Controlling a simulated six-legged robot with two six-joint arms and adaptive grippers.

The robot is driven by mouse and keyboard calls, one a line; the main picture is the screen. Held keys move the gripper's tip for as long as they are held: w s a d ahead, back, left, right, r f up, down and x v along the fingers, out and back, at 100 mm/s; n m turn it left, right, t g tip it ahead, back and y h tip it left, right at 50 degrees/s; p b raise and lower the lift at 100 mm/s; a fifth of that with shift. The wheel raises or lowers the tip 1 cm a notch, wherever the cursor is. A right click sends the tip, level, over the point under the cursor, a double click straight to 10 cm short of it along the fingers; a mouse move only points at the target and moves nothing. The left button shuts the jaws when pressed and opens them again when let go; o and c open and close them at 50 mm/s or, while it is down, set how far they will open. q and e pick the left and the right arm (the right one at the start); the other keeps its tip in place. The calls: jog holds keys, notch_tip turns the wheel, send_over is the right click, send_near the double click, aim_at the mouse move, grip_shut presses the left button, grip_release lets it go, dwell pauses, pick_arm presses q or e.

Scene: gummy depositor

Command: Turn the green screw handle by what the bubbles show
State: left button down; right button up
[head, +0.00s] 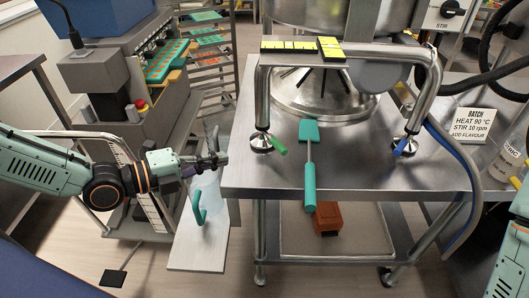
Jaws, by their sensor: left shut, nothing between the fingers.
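The green screw handle (279,146) sticks out from the left round foot (262,143) of a steel pipe frame (350,52) on the metal table. A blue screw handle (402,147) is at the right foot. Yellow bubble levels, a long one (288,46) and a shorter one (330,48), lie on the frame's top bar; their bubbles are too small to read. My left gripper (224,160) is shut and empty by the table's left edge, left of the green handle and apart from it. My right gripper is out of view; only part of that arm shows at the right edge.
A teal spatula (309,175) lies on the metal table (360,180), its handle over the front edge. A steel kettle (325,95) stands behind the frame. A sign (470,125) and hoses are at the right. A white board with a teal handle (200,205) stands below my left gripper.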

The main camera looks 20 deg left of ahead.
aim_at(276, 147)
pick_arm(q)
jog(key=shift+w+d+f+b, duration=0.4)
jog(key=shift+d+b, duration=0.1)
jog(key=shift+b, duration=0.2)
jog(key=b+x, duration=0.2)
jog(key=shift+w+d, duration=0.15)
jog(key=shift+w, duration=0.1)
jog(key=shift+b+x, duration=1)
jog(key=shift+x, duration=0.2)
jog(key=shift+b+x, duration=0.75)
jog(key=shift+x, duration=1.05)
jog(key=shift+b+x, duration=0.35)
jog(key=shift+x, duration=1)
jog(key=shift+r, duration=0.15)
jog(key=shift+w, duration=0.1)
